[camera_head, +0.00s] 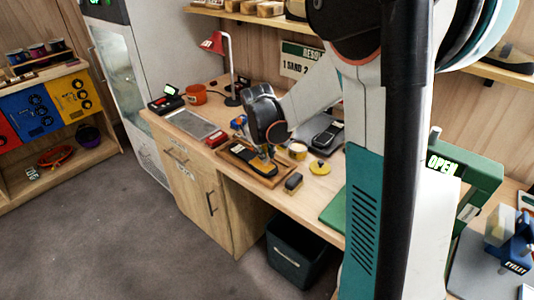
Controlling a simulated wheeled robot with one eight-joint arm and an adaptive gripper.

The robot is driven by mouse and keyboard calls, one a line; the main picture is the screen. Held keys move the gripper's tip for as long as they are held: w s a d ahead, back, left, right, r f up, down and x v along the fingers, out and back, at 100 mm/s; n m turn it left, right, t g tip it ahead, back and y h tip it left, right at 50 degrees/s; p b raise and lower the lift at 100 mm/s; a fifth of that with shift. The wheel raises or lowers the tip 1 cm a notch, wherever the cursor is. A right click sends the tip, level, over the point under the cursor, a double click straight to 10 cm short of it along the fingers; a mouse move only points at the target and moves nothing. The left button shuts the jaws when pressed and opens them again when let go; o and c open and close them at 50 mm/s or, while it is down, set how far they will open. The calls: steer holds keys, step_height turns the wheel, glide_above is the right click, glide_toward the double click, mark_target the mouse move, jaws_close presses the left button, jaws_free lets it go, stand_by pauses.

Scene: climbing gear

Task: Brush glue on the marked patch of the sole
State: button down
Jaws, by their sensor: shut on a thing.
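A dark shoe sole (252,158) lies in a shallow wooden tray (285,177) on the workbench. A small yellowish patch shows near its right end. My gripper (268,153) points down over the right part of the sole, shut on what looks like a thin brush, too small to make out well. I cannot tell whether its tip touches the sole. A small tan-topped pot (298,151), perhaps the glue, stands just right of the tray.
A yellow round item (320,167) and a dark block (293,182) lie right of the tray. A black device (328,134) sits behind. A dark bin (298,248) stands below.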

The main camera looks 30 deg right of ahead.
steer(key=shift+r+p, duration=2.1)
steer(key=shift+r, duration=0.9)
steer(key=shift+r+p, duration=1.05)
steer(key=shift+r, duration=0.45)
